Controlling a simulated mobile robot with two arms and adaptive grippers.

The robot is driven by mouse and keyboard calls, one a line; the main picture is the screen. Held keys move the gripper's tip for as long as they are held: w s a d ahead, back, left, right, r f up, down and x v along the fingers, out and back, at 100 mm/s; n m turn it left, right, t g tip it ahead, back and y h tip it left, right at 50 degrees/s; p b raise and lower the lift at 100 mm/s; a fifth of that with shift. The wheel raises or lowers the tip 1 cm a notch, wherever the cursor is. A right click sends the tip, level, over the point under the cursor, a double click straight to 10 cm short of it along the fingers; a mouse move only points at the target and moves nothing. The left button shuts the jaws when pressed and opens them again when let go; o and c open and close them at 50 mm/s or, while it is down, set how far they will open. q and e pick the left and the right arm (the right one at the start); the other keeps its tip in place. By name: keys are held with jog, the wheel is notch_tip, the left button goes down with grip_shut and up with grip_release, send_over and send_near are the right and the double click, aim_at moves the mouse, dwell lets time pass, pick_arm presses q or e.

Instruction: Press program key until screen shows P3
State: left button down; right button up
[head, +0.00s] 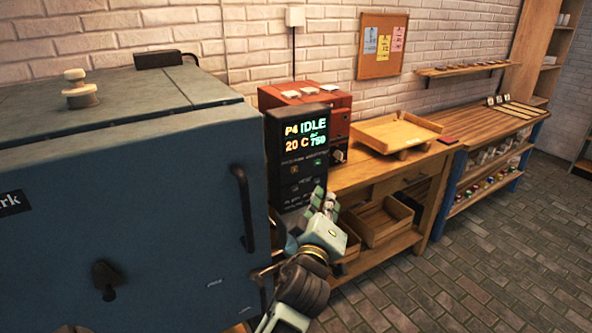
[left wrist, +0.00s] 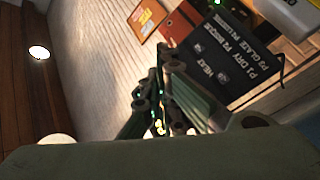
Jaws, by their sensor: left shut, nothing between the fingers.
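The black control panel (head: 290,172) stands at the right side of the blue kiln (head: 120,190). Its lit screen (head: 305,131) reads P4, IDLE, 20 C and 750 in the head view. Small keys and labels sit below the screen, too small to read there. My left gripper (head: 322,198) is in front of the panel's lower right part, shut and empty. It hides part of the lower panel, and I cannot tell whether it touches a key. In the left wrist view, the panel (left wrist: 232,58) shows printed P1 DRY and HEAT, beyond my left gripper (left wrist: 160,75). My right gripper is not in view.
A red box (head: 325,97) stands behind the panel on a wooden workbench (head: 365,173) with a wooden tray (head: 400,132). The kiln's black handle (head: 243,208) juts out left of the panel. Brick floor (head: 480,240) is clear at the right.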

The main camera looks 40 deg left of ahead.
aim_at(295, 169)
pick_arm(q)
jog(key=w+a+p, duration=0.1)
jog(key=w+a, duration=0.2)
jog(key=a, duration=0.4)
jog(key=shift+a, duration=0.35)
jog(key=shift+w+a, duration=0.1)
dwell(1.1)
jog(key=shift+w+a, duration=0.1)
jog(key=shift+a, duration=0.2)
jog(key=shift+w+a, duration=0.15)
jog(key=shift+a, duration=0.2)
dwell(0.6)
jog(key=shift+d, duration=0.1)
jog(key=shift+s+d, duration=0.35)
jog(key=shift+d, duration=0.3)
dwell(0.6)
